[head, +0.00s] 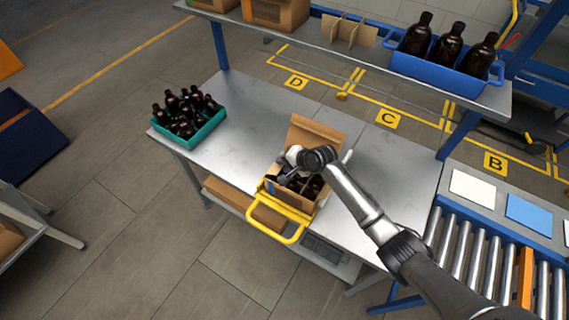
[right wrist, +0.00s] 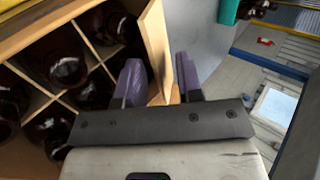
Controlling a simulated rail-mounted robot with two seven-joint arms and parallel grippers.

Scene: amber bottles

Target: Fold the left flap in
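An open cardboard box (head: 318,136) stands on the grey workbench, its back flap raised. Dark amber bottles (right wrist: 65,65) sit in its divider cells. My right gripper (head: 287,178) is over the box's left side. In the right wrist view, the left flap (right wrist: 156,48) stands up between the two purple fingertips (right wrist: 160,80) of my right gripper. The fingers are apart, one on each side of the flap, with some gap visible; I cannot tell whether either touches it. My arm and gripper hide part of the box in the head view. My left gripper is not in view.
A yellow handled frame (head: 290,232) is at the box's front. A teal crate of bottles (head: 205,132) stands to the left on the bench. A shelf with a blue bottle tray (head: 440,68) is behind, and a roller conveyor (head: 480,250) is at the right. Bare bench lies between crate and box.

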